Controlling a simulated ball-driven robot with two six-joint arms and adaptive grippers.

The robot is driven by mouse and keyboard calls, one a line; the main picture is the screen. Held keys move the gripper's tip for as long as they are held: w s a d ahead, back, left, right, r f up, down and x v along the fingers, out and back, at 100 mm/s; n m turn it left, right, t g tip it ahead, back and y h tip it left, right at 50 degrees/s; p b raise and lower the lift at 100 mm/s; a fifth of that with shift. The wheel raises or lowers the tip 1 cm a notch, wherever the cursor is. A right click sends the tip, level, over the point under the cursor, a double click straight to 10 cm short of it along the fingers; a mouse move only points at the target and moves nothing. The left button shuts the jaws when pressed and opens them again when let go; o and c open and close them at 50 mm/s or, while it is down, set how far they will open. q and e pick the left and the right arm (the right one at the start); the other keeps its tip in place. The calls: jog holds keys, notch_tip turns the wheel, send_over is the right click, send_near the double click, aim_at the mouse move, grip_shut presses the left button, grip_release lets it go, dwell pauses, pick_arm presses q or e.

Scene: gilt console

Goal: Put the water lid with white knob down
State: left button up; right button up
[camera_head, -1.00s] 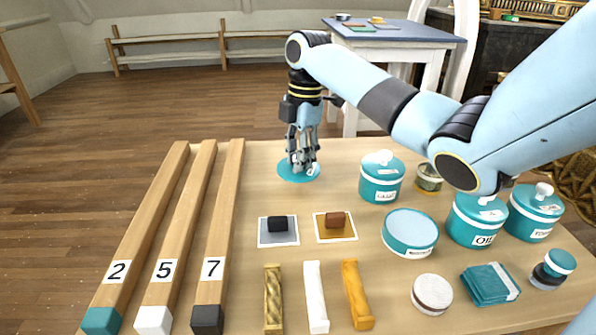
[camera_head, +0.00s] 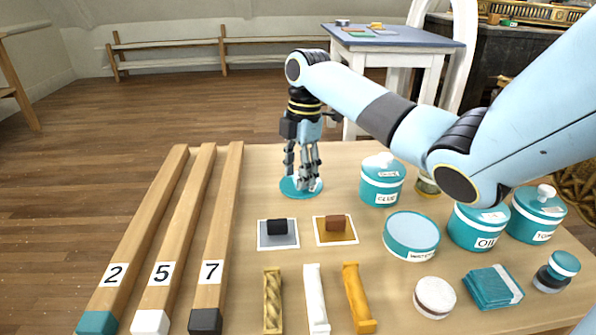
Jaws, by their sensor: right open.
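The water lid (camera_head: 287,188), a flat teal disc, lies on the wooden table near its back edge, left of the teal jars. My right gripper (camera_head: 303,179) points straight down over it with its fingers spread apart. The fingertips are at the lid's middle and hide most of its knob; a small pale spot shows between them. I cannot tell whether a fingertip touches the knob. My left gripper is not in view.
A teal glue jar (camera_head: 381,184) stands right of the lid. Wooden bars (camera_head: 222,215) run along the left. Grey (camera_head: 278,242) and orange (camera_head: 335,239) tiles lie in front. A round teal tin (camera_head: 411,238) and oil jar (camera_head: 478,229) stand right. Table left of the lid is clear.

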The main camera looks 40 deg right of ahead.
notch_tip(320, 180, up, 12)
jog(key=d+p, duration=0.1)
jog(key=p, duration=0.2)
jog(key=shift+d, duration=0.25)
jog(key=shift+r, duration=0.1)
